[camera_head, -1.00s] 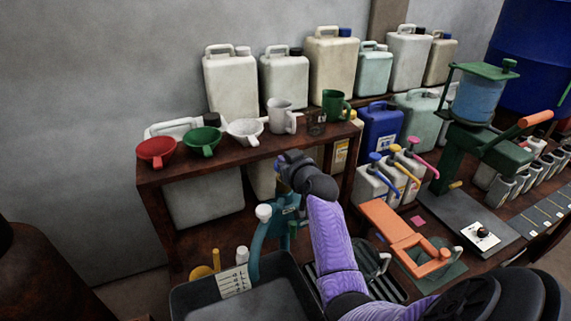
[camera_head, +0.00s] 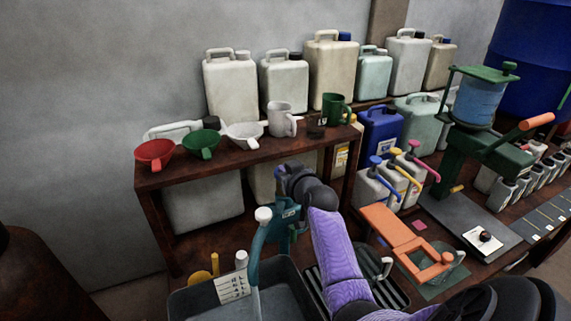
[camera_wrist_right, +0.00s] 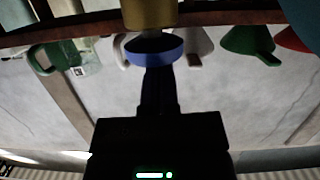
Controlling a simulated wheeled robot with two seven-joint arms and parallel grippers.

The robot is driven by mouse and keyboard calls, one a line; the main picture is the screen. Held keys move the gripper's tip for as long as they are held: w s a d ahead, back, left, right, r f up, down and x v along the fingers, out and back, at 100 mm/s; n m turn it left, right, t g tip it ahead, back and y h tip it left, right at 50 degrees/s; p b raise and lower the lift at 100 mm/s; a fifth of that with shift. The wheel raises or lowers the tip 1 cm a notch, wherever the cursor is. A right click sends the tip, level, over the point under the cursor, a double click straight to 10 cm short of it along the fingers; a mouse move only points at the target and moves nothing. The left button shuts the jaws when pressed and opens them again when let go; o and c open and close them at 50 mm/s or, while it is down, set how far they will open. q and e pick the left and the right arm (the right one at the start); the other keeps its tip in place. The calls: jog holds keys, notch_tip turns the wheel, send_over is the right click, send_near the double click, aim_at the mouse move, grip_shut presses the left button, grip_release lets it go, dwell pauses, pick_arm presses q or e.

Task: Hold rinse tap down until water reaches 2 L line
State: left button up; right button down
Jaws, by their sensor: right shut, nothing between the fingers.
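The teal rinse tap (camera_head: 260,245), with a white knob on its curved spout, stands at the back of the grey basin (camera_head: 190,305). A white card with level marks (camera_head: 232,286) is at the basin's left; the marks are too small to read. No water is clearly visible in the basin. My right gripper (camera_head: 281,188) is over the tap's teal body, partly hidden by its own wrist. My left gripper is not in view.
A brown shelf (camera_head: 240,160) with funnels and mugs stands close behind the tap. Pump bottles (camera_head: 400,180) and an orange lever device (camera_head: 395,230) are to the right. A dark slotted drain plate (camera_head: 388,285) lies beside the basin.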

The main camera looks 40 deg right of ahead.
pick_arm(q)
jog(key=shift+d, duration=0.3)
pick_arm(e)
jog(key=shift+f, duration=0.15)
dwell(0.5)
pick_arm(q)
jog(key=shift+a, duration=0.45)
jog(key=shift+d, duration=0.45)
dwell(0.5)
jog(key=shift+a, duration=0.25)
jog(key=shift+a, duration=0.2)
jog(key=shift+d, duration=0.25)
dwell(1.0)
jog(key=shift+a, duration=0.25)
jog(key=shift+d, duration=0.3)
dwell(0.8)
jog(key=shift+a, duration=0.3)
